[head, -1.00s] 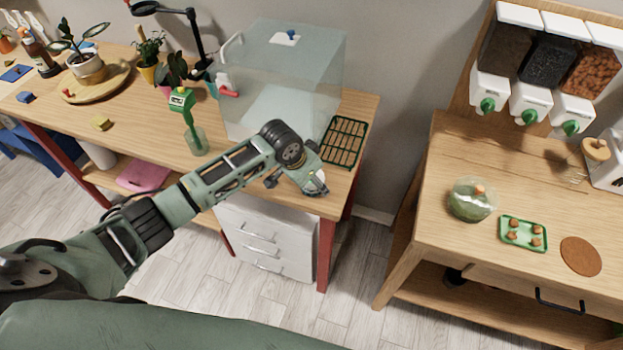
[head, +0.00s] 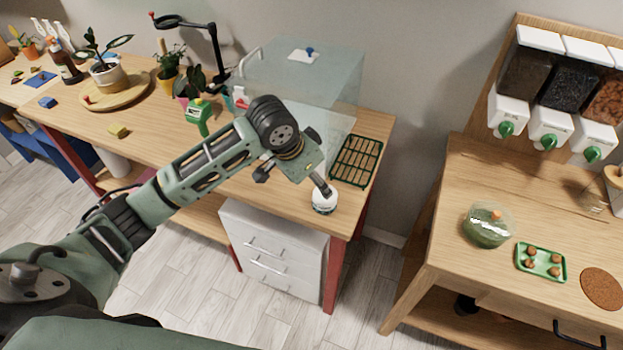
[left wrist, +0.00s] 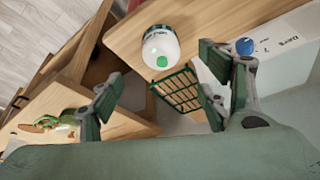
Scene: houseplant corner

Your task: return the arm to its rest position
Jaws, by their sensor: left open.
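My left arm reaches in from the left over the wooden bench. Its gripper (head: 294,182) is open and empty near the bench's front right corner. In the left wrist view its two fingers stand wide apart (left wrist: 158,92). A small white jar (head: 324,203) with a dark band stands on the bench, just beyond the fingertips. It also shows in the left wrist view (left wrist: 160,50), with a green spot, beyond the gap between the fingers. My right gripper is out of view.
A clear box (head: 310,75) and a green grid tray (head: 356,161) stand near the gripper. Potted plants and a green-headed tool (head: 199,115) are to the left. A second table (head: 455,190) with dispensers is at the right, across a floor gap.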

